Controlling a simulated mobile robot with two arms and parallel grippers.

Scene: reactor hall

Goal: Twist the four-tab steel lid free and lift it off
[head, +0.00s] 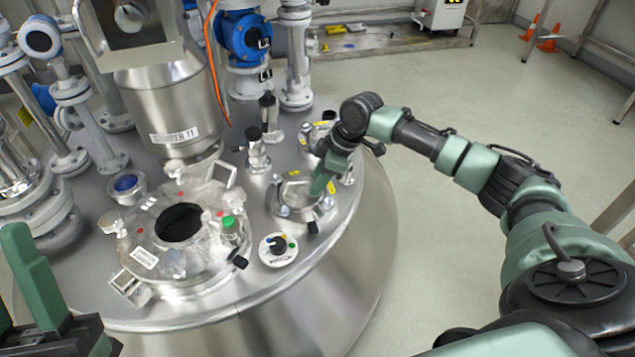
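A small round steel lid (297,196) with a raised handle sits on a port on the right part of the vessel top. Clamps or tabs stand around its rim; I cannot count them clearly, and it seems to be the four-tab lid. My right gripper (322,182) reaches down from the right at the lid's right side, its green finger close to the handle. Whether it touches, and its finger gap, cannot be made out. My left gripper (22,285) is at the lower left, away from the lid, with one green finger pointing up; its other finger is mostly out of frame.
A white dial (279,249) with a black knob is in front. A tall steel cylinder (172,100), valves and pipes stand behind.

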